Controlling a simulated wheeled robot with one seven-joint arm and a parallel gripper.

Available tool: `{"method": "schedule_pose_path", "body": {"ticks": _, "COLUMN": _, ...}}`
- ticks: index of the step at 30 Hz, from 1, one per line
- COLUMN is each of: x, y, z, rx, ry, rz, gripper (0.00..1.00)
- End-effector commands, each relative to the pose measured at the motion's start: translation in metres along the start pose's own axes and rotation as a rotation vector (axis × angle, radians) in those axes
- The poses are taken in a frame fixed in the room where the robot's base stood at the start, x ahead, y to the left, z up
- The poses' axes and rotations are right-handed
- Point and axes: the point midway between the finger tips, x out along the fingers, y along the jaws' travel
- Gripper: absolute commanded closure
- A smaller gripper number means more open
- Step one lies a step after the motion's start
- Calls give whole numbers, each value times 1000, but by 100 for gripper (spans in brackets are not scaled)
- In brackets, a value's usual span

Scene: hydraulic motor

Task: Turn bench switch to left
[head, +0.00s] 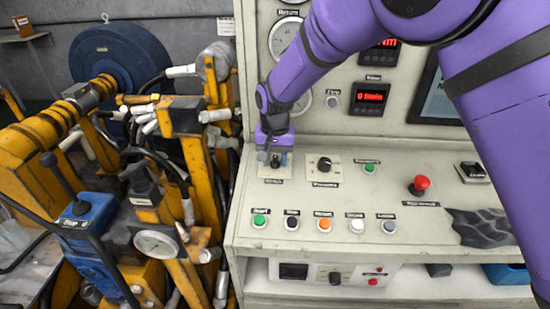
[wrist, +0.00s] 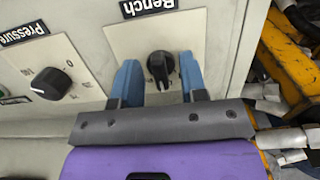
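The bench switch (wrist: 160,68) is a black rotary knob on a pale plate labelled "Bench" in the wrist view. In the head view its plate (head: 267,171) is at the left of the bench top, with my purple arm above it. My gripper (wrist: 160,78) is open, with one blue finger on each side of the knob. Gaps show between the fingers and the knob, so it does not appear gripped. In the head view my gripper (head: 275,160) points down over the switch and partly hides it.
A second black knob (head: 324,165), labelled "Pressure" in the wrist view (wrist: 51,83), sits to the right in the head view. Several coloured buttons line the front, including a green one (head: 260,219). A red emergency button (head: 420,185) stands farther right. Yellow machinery (head: 190,130) is left of the bench.

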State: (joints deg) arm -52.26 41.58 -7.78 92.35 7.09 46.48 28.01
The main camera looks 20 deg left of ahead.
Motion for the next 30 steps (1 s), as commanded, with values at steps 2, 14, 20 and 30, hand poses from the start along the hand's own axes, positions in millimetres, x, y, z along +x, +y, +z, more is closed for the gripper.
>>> {"method": "schedule_pose_path", "body": {"ticks": 2, "x": 0, "y": 0, "z": 0, "rx": 0, "ry": 0, "rz": 0, "gripper": 65}}
{"method": "schedule_pose_path", "body": {"ticks": 14, "x": 1, "y": 0, "z": 0, "rx": -3, "ry": -2, "rz": 1, "gripper": 100}}
{"method": "schedule_pose_path", "body": {"ticks": 20, "x": 2, "y": 0, "z": 1, "rx": -48, "ry": -4, "rz": 9, "gripper": 100}}
{"method": "schedule_pose_path", "body": {"ticks": 30, "x": 3, "y": 1, "z": 2, "rx": -280, "ry": -8, "rz": 46, "gripper": 100}}
